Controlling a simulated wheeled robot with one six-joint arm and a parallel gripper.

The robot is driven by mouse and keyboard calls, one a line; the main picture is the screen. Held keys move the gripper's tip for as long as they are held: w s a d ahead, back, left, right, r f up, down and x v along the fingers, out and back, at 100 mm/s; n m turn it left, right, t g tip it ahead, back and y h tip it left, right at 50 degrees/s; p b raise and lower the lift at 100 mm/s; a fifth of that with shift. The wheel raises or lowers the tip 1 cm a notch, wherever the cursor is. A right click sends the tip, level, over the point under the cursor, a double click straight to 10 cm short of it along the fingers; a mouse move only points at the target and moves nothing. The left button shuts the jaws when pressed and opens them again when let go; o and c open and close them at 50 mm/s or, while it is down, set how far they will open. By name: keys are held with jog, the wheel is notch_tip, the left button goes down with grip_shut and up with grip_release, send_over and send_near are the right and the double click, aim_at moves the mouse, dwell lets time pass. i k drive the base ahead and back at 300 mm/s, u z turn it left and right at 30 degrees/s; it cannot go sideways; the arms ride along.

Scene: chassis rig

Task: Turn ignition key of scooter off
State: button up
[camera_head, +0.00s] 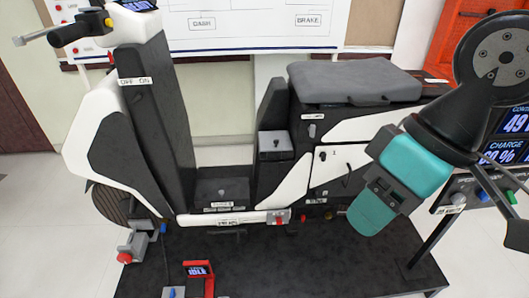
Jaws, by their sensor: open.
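The scooter (92,125) stands side-on in the head view, with its handlebar and lit dash at the upper left. A white "OFF ON" label (134,81) is on the dark inner face of its front column. I cannot make out the ignition key or its position near that label. My gripper (372,212) is at the right, in front of the scooter's rear body and far from the label. It is teal and black and points down and left. It is open, nothing shows in it, and the gap between its fingers is hard to see.
The grey seat (352,80) stands behind my gripper. A charge display (508,148) and a panel of coloured knobs are at the far right. The dark platform (250,270) carries a small red-framed display (197,270) in front. The space between column and seat is free.

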aim_at(138, 96)
jog(key=k, duration=1.25)
jog(key=u, duration=1.1)
jog(key=i, duration=1.25)
jog(key=z, duration=0.55)
jog(key=i, duration=0.35)
jog(key=z, duration=0.5)
